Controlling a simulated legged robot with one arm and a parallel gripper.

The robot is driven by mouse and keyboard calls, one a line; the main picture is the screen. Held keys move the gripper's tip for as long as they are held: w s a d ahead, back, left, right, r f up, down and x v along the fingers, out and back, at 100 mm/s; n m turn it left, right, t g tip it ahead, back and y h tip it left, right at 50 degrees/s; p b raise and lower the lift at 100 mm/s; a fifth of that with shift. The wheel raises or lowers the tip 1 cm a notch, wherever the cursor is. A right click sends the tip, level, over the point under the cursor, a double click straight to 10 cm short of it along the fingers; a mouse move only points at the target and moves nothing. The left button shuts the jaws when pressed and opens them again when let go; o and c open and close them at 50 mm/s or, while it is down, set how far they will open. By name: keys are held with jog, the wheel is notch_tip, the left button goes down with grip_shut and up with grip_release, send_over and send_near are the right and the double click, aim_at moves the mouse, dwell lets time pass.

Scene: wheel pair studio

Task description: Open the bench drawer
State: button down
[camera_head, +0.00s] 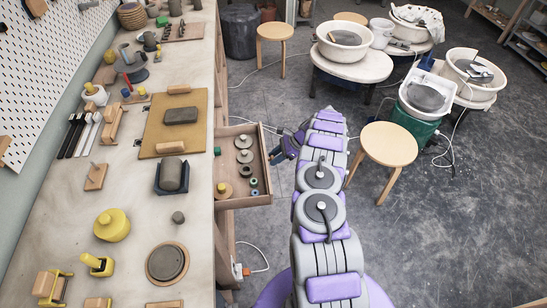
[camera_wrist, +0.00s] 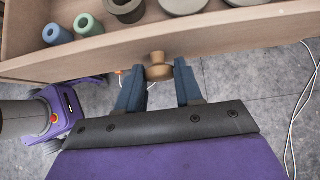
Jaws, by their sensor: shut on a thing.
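The bench drawer (camera_head: 265,168) is pulled out from the side of the workbench (camera_head: 209,205), and its inside shows from above. In the wrist view its wooden front panel (camera_wrist: 225,38) crosses the top of the picture, with a round knob (camera_wrist: 159,68) at the middle. My gripper (camera_wrist: 160,77) is at the knob, with its two dark blue fingers on either side of it and shut on it. In the head view my gripper (camera_head: 276,150) is at the drawer's front, and the knob is hidden there.
A wooden stool (camera_head: 388,144) stands right of my arm. Pottery wheels (camera_head: 343,40) stand farther back. A white cable (camera_wrist: 303,100) lies on the floor, which is otherwise open at lower right.

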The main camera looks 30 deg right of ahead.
jog(key=shift+w+r, duration=0.1)
jog(key=shift+w, duration=0.05)
jog(key=c, duration=0.8)
grip_release()
jog(key=shift+o, duration=0.2)
jog(key=p+v, duration=0.2)
jog(key=v, duration=1.5)
jog(key=shift+d, duration=0.15)
